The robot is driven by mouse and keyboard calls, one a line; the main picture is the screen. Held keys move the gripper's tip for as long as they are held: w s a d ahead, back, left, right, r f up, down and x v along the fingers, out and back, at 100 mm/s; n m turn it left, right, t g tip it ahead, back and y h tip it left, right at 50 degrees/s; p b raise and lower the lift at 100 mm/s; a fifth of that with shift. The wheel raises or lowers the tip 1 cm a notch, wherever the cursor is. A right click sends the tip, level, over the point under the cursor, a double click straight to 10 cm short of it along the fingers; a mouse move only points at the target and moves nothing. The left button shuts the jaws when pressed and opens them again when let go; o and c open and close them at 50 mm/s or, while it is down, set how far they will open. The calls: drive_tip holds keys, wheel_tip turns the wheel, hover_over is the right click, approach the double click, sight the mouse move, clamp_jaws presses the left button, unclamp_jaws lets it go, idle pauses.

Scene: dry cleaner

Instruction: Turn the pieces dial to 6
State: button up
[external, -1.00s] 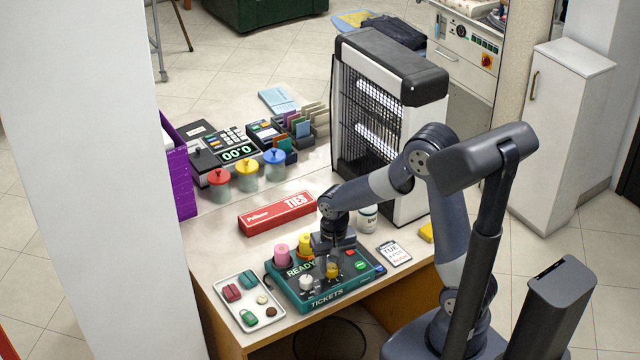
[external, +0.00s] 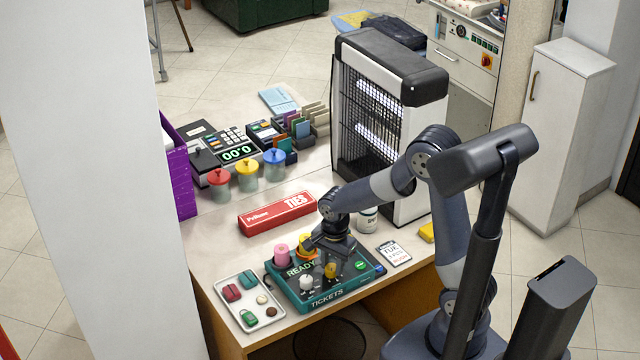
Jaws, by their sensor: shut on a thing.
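The teal ticket machine (external: 343,294), lettered READY and TICKETS, sits at the front of the counter. A yellow dial (external: 330,271) and a white dial (external: 306,282) stand on its top face. Their markings are too small to read, so I cannot tell which number either points to. My gripper (external: 331,260) points down over the machine and is shut on the yellow dial, hiding part of it. The white dial stands apart to the left. A green button (external: 361,265) shows to the right of the gripper.
A pink roll (external: 281,254) and a yellow roll stand at the machine's back edge, close to my gripper. A tray (external: 262,322) of small items lies left. A red TIES box (external: 276,214) lies behind; a ticket card (external: 394,253) lies right.

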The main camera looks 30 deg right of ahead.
sight(333, 267)
drive_tip(key=shift+m, duration=1)
drive_tip(key=o, duration=1)
drive_tip(key=shift+c, duration=0.2)
wheel_tip(333, 267, up, 11)
drive_tip(key=shift+s, duration=0.2)
drive_tip(key=shift+f, duration=0.15)
